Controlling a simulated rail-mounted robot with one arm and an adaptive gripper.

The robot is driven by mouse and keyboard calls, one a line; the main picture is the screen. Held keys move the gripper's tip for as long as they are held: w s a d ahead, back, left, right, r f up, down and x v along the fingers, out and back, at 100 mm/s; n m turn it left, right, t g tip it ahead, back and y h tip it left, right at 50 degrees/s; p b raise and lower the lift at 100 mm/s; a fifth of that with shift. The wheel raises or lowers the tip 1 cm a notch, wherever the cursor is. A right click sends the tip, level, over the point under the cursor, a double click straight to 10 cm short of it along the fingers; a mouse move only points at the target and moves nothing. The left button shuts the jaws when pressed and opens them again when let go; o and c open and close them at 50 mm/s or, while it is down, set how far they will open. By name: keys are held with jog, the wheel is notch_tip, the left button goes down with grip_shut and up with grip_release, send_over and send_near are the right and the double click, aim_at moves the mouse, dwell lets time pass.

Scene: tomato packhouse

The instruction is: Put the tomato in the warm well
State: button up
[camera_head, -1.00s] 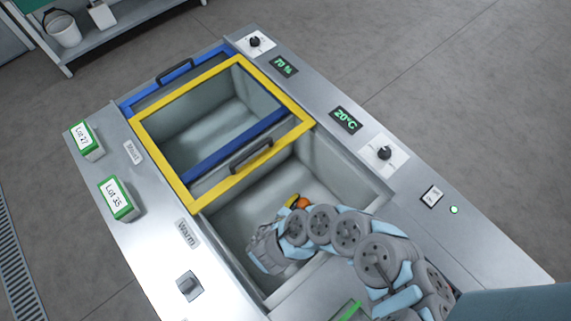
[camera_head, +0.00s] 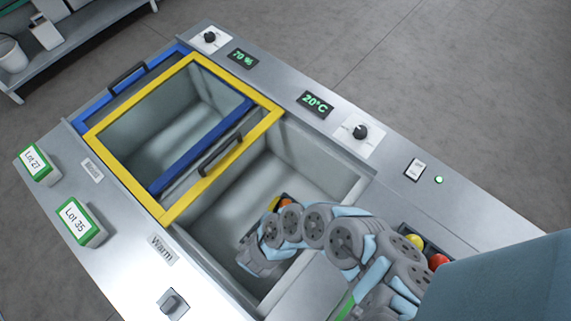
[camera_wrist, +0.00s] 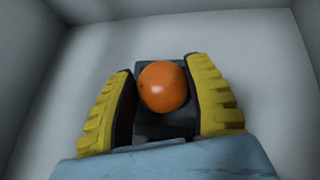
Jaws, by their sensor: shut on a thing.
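The orange tomato (camera_wrist: 163,86) is between the two yellow fingers of my gripper (camera_wrist: 160,68) in the wrist view. My gripper is shut on it. A dark square piece shows behind the tomato; I cannot tell what it is. In the head view my gripper (camera_head: 280,203) is down inside the open warm well (camera_head: 215,215), near its middle, and a little of the tomato (camera_head: 286,203) shows past my arm. The label "Warm" (camera_head: 160,248) is on the left rim. My arm hides the well's near right part. I cannot tell whether the tomato touches the floor.
A yellow-framed clear lid (camera_head: 112,182) and a blue-framed lid (camera_head: 92,107) lie over the neighbouring well. A dark tray at the right holds a yellow tomato (camera_head: 415,241) and a red tomato (camera_head: 438,262). Lot 27 (camera_head: 36,163) and Lot 35 (camera_head: 77,220) boxes stand on the left.

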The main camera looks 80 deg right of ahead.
jog(key=o, duration=0.9)
jog(key=shift+c, duration=0.2)
jog(key=shift+a+r+p, duration=0.4)
jog(key=shift+p+v, duration=0.7)
jog(key=shift+v, duration=0.85)
jog(key=shift+f, duration=0.15)
jog(key=shift+w, duration=0.1)
